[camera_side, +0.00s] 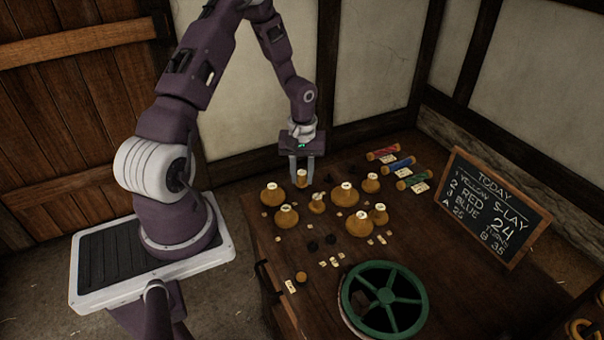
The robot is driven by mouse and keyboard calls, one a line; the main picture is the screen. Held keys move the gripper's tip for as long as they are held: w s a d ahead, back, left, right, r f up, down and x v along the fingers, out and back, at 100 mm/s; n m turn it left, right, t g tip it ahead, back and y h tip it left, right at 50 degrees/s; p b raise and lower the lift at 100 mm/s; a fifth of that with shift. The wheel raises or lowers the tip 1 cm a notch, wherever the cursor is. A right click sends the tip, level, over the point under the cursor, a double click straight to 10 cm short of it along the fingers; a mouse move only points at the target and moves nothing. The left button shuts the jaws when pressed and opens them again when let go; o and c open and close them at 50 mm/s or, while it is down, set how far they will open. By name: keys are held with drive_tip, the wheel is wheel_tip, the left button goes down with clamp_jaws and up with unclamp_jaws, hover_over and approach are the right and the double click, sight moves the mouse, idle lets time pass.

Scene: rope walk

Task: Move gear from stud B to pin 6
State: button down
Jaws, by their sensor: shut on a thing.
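My gripper (301,181) points down over the back left of the dark wooden table. Its fingers are shut on a small golden gear (302,179) with a pale top, at or just above the table; I cannot tell whether it is clear of the surface. Several other golden gears with pale tops stand nearby, among them one at left (272,196), one in front (286,217), a small one (317,204) and a large one (344,195). Small pale label tags lie among them, too small to read, so stud B and pin 6 cannot be told apart.
More gears stand at right (370,184) and front right (359,224). Red, blue (398,164) and green rolls lie at the back right. A chalkboard (493,208) stands at right. A green spoked wheel (384,300) fills the front. The table between wheel and chalkboard looks clear.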

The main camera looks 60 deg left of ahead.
drive_tip(key=shift+f, duration=0.5)
idle(0.3)
drive_tip(key=c, duration=1)
unclamp_jaws()
drive_tip(key=shift+c, duration=0.2)
drive_tip(key=shift+r, duration=4)
